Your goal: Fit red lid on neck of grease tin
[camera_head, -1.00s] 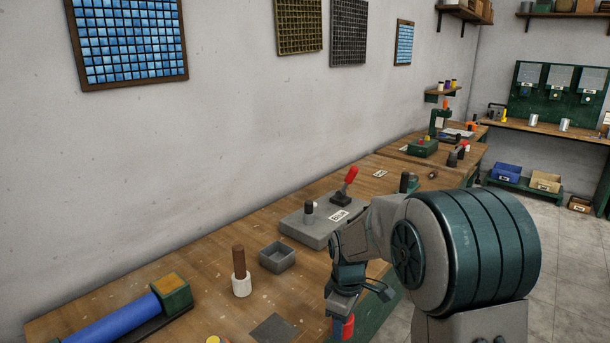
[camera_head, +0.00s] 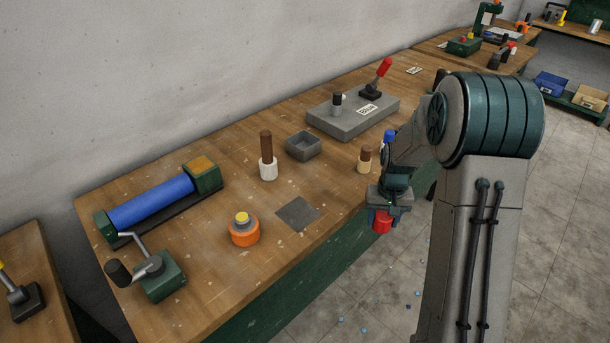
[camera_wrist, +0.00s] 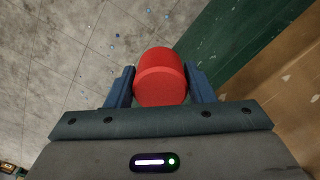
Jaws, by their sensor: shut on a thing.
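My gripper (camera_head: 383,212) is shut on the red lid (camera_head: 382,223), off the table's front edge, above the floor. In the wrist view the rounded red lid (camera_wrist: 160,78) sits between the two blue fingers of my gripper (camera_wrist: 160,88). A squat orange tin (camera_head: 244,235) with a grey neck and a yellow top stands upright on the table, left of my gripper and apart from it; it looks like the grease tin. It does not show in the wrist view.
A dark flat plate (camera_head: 297,213) lies between tin and gripper. A white pot with a brown handle (camera_head: 267,165), a grey open box (camera_head: 303,145), a brown-topped small pot (camera_head: 365,160) and a grey base with a red lever (camera_head: 352,113) stand behind. A green crank block (camera_head: 160,277) stands front left.

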